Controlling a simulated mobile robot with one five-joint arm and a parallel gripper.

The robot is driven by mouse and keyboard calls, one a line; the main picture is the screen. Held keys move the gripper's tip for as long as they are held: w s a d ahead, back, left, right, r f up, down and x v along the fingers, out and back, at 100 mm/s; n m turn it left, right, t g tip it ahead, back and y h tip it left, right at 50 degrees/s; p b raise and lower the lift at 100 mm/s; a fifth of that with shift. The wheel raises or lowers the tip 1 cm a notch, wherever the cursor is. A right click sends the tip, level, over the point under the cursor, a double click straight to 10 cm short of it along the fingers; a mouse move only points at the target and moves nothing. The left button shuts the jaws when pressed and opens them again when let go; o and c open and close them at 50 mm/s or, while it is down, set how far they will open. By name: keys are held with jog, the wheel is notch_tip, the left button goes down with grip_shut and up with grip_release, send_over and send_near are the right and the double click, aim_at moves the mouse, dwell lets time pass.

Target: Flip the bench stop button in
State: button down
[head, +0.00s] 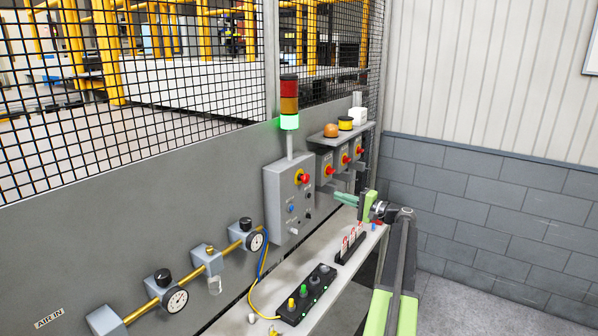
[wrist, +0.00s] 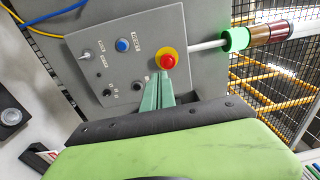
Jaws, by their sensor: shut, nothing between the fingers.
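A red mushroom stop button on a yellow ring (head: 304,178) is on the face of a grey control box (head: 281,204) at the bench. In the wrist view the button (wrist: 168,62) sits just past my fingertips. My gripper (head: 337,196) is shut and empty, its green fingers pointing left toward the box. In the wrist view its fingertips (wrist: 162,76) lie just under the button's ring; I cannot tell whether they touch it. The box also bears a blue button (wrist: 123,45), a switch and small black knobs. The stack light (head: 289,121) above it glows green.
On the bench are a black strip with coloured buttons (head: 302,297) and a rack of red-and-white tags (head: 350,243). Pressure gauges (head: 176,300) line the panel at left.

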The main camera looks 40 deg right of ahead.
aim_at(307, 180)
jog(key=shift+s+d+r+t, duration=0.45)
jog(key=shift+d+r, duration=0.15)
jog(key=shift+d, duration=0.2)
jog(key=w+a, duration=0.1)
jog(key=w, duration=0.8)
jog(key=w+a, duration=0.1)
jog(key=w, duration=0.4)
jog(key=shift+a+r+p, duration=0.3)
jog(key=shift+r+p, duration=0.05)
jog(key=shift+w, duration=0.1)
